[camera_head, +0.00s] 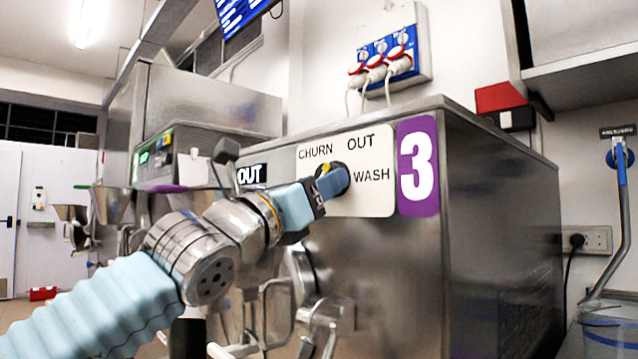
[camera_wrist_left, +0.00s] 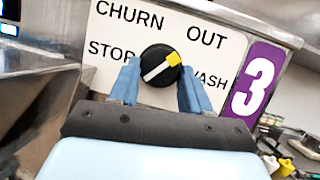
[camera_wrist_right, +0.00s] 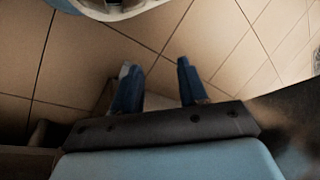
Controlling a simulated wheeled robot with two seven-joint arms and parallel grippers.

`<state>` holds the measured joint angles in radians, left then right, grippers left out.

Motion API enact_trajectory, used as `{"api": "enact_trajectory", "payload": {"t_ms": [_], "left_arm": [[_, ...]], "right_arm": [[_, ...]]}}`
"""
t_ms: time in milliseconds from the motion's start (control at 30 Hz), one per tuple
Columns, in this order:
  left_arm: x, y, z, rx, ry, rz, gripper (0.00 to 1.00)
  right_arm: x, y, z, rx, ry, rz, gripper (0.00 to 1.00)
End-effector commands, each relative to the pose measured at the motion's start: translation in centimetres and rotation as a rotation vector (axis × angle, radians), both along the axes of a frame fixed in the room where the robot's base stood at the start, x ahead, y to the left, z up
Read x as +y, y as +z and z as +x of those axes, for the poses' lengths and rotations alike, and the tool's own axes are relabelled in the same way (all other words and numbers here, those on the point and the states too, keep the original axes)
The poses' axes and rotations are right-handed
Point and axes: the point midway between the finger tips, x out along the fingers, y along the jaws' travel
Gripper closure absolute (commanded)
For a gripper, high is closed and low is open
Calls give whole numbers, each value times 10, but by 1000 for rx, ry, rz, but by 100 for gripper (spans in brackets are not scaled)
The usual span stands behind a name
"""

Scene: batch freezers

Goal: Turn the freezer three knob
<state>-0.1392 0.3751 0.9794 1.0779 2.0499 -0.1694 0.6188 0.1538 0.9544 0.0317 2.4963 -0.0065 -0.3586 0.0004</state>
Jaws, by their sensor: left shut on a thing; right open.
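Freezer three is a steel machine (camera_head: 500,230) with a purple "3" label (camera_head: 418,167) beside a white dial plate (camera_head: 375,200). My left gripper (camera_wrist_left: 160,83) is shut on the knob, one blue finger on each side. In the head view the left gripper (camera_head: 331,183) hides most of the knob and the STOP word. My right gripper (camera_wrist_right: 158,85) is open and empty over the tiled floor; it is outside the head view.
Metal levers and a spout (camera_head: 325,315) stick out of the freezer front below my left arm. Another freezer (camera_head: 190,105) stands to the left. Blue wall sockets (camera_head: 390,60) with plugs are above. A clear bucket (camera_head: 605,325) stands at the right edge.

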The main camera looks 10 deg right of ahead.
Motion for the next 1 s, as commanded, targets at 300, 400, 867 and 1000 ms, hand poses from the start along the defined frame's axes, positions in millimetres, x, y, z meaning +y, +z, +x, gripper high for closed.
{"api": "enact_trajectory", "payload": {"t_ms": [300,400,867,1000], "left_arm": [[4,-1,5,-185,-1,130,83],[4,0,6,-237,-1,168,83],[5,0,6,-363,4,263,83],[5,1,6,-370,4,267,83]], "right_arm": [[0,1,0,0,0,0,57],[0,1,0,0,0,0,57],[0,1,0,0,0,0,57],[0,1,0,0,0,0,57]]}}
